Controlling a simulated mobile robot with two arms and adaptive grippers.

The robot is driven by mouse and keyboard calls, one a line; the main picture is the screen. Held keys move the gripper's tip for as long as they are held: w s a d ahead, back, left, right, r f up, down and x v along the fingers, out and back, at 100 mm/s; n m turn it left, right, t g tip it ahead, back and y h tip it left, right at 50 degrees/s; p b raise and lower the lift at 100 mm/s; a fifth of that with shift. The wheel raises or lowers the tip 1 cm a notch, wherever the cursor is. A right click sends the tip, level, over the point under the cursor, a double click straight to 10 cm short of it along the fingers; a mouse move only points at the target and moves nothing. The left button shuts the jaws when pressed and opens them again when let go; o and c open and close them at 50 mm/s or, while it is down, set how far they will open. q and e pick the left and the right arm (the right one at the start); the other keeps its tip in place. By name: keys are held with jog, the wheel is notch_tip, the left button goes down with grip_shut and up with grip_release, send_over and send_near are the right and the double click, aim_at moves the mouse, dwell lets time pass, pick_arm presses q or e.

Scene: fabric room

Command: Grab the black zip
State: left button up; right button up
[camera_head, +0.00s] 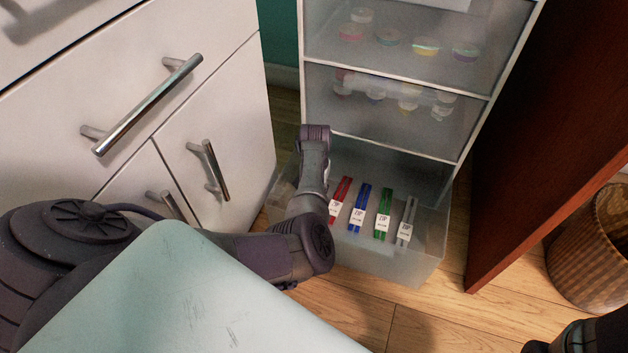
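An open, see-through bottom drawer (412,268) holds a row of zips with white labels. From left to right I see a red zip (342,190), a blue zip (360,201), a green zip (384,208) and a grey zip (408,213). I see no black zip. My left arm reaches in from the left, and its upper link covers the drawer's left part, beside the red zip. What lies behind that link is hidden. I cannot make out my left gripper's fingers. My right gripper is out of view.
Closed drawers above hold round, coloured items (388,38). A white cabinet (235,110) with metal handles stands close on the left. A reddish-brown wooden panel (545,130) stands on the right, with a wicker basket (590,265) beyond it. Wooden floor (425,315) is clear in front.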

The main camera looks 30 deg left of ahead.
pick_arm(q)
jog(key=shift+s+f, duration=0.15)
jog(key=shift+f, duration=0.05)
